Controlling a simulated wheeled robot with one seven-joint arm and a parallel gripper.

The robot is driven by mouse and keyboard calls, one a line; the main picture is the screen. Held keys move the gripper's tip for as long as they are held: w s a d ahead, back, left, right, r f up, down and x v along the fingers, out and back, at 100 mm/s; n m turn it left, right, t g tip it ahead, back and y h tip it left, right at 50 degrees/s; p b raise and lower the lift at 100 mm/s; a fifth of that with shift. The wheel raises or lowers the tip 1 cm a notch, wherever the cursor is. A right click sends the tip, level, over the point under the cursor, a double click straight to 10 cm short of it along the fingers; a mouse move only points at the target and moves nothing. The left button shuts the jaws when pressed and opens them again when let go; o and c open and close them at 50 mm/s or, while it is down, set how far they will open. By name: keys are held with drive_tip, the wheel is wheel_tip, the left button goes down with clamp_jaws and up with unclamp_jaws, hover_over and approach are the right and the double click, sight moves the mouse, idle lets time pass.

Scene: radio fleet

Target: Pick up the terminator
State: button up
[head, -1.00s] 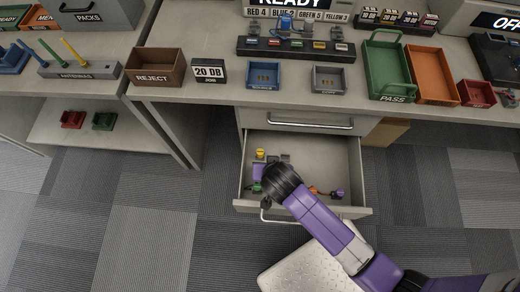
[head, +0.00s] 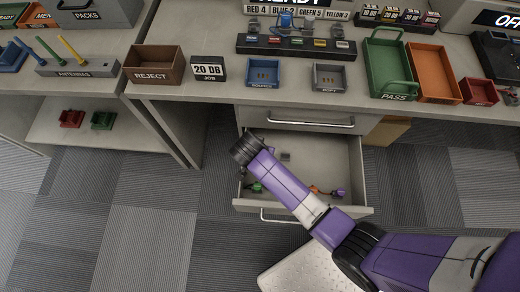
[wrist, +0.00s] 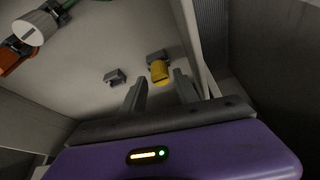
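The open drawer (head: 330,160) holds several small parts, and I cannot tell for certain which one is the terminator. In the wrist view, a yellow cylinder (wrist: 159,72) with a grey end lies on the drawer floor near the drawer wall. A small grey piece (wrist: 115,77) lies left of it; it also shows in the head view (head: 285,156). My gripper (wrist: 160,88) is open, and its two fingers point toward the yellow cylinder without visibly touching it. Nothing is between the fingers. In the head view my arm hides the yellow cylinder.
A green part (head: 255,187) and an orange and purple part (head: 325,191) lie in the drawer's front. The drawer walls surround the gripper's area. Above are the desk edge, a brown REJECT bin (head: 153,66) and a green PASS tray (head: 390,70).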

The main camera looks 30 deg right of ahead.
drive_tip(key=shift+w+d+f, duration=0.2)
drive_tip(key=shift+w+f, duration=0.05)
drive_tip(key=shift+f, duration=0.35)
clamp_jaws()
